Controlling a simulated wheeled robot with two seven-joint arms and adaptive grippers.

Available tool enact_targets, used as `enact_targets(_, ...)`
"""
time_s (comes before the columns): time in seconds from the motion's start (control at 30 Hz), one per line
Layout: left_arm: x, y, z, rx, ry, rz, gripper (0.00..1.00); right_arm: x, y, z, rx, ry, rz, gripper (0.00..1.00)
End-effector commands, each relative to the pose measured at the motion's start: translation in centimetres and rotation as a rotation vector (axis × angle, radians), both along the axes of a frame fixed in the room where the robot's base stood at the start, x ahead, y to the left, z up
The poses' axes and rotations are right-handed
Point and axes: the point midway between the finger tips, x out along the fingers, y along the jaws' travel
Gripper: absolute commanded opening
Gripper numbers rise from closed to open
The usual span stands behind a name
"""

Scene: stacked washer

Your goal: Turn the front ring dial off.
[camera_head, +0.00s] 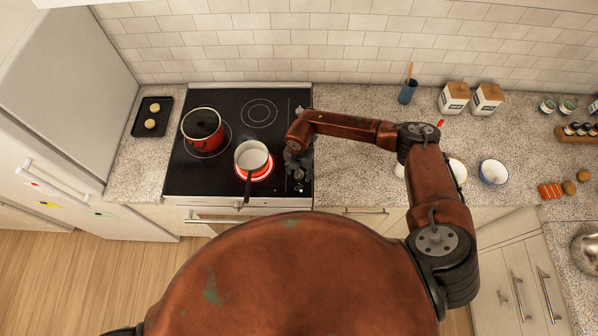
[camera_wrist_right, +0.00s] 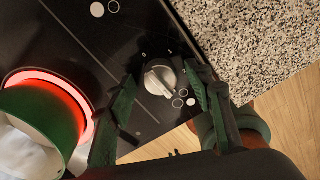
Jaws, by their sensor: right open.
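The front dial (camera_wrist_right: 160,77) is a silver knob near the stove's front right corner, with small printed marks around it. The front burner ring (camera_head: 264,174) glows red; its glow also shows in the right wrist view (camera_wrist_right: 84,108). A light saucepan (camera_head: 250,156) with a dark handle stands on it. My right gripper (camera_head: 298,174) is over the right side of the stove. In the right wrist view its open fingers are on either side of the dial, and contact cannot be told. In the head view the gripper hides the dial. My left gripper is not in view.
The saucepan handle points toward the front edge. The counter (camera_head: 350,185) right of the stove is clear nearby; bowls (camera_head: 493,173) and canisters (camera_head: 454,97) stand farther right.

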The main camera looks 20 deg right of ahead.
Motion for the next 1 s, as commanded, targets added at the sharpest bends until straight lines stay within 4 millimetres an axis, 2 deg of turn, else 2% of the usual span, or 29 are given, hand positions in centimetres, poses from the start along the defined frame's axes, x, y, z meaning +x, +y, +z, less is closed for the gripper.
enact_targets(0.2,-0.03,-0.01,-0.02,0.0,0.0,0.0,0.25,0.0,0.0,-0.02,0.0,0.0,0.0,0.46)
enact_targets(0.8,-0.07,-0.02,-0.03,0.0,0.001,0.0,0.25,0.03,0.01,0.04,0.001,-0.001,0.0,0.05)
enact_targets(1.0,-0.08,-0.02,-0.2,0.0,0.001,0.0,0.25,0.06,0.01,0.01,0.0,-0.001,0.014,0.05)
